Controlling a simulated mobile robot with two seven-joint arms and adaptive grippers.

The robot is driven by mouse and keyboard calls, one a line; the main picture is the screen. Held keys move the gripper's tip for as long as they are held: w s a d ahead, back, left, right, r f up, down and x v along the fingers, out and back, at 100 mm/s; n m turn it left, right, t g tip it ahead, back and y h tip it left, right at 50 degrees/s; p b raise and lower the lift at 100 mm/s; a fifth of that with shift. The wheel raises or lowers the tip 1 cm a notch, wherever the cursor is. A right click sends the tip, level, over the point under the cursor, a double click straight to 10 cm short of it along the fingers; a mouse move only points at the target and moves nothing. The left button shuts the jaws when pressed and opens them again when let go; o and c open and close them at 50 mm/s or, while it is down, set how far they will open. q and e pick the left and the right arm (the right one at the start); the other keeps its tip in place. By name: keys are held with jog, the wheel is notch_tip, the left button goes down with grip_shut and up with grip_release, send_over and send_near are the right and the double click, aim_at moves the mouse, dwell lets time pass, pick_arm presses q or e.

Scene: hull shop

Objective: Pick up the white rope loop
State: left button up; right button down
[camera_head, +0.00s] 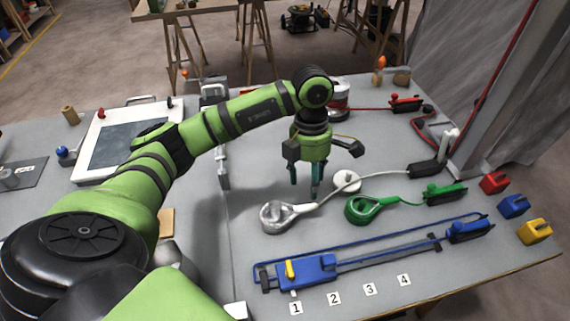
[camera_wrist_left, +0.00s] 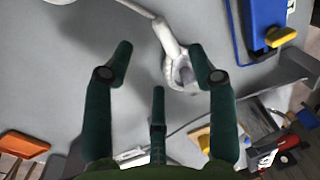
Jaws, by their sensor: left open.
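The white rope loop (camera_head: 285,216) lies on the grey bench top, and its white rope runs right to a dark block with a white handle (camera_head: 428,165). My left gripper (camera_head: 304,188) points down, open and empty, above the bench just behind and right of the loop. In the left wrist view the loop (camera_wrist_left: 176,58) shows beyond the open fingers (camera_wrist_left: 160,62), nearest the right-hand finger, which partly covers it. I cannot tell exactly how high the fingers are above the bench. My right gripper is not in view.
A green rope loop (camera_head: 364,209) lies right of the white one, with a white disc (camera_head: 347,180) behind. A blue tool (camera_head: 308,270) lies in front, above numbered labels. Red, blue and yellow blocks line the right. A framed dark panel (camera_head: 124,140) is at the back left.

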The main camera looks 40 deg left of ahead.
pick_arm(q)
jog(key=f, duration=0.1)
jog(key=p, duration=0.1)
jog(key=s+f, duration=0.1)
jog(key=shift+d+f+p, duration=0.3)
jog(key=shift+f+p, duration=0.05)
notch_tip(320, 180, down, 4)
jog(key=shift+w+d+r+p, duration=0.1)
jog(key=shift+d+r+p, duration=0.1)
jog(key=shift+p, duration=0.3)
jog(key=shift+f, duration=0.2)
jog(key=c, duration=1.1)
grip_shut()
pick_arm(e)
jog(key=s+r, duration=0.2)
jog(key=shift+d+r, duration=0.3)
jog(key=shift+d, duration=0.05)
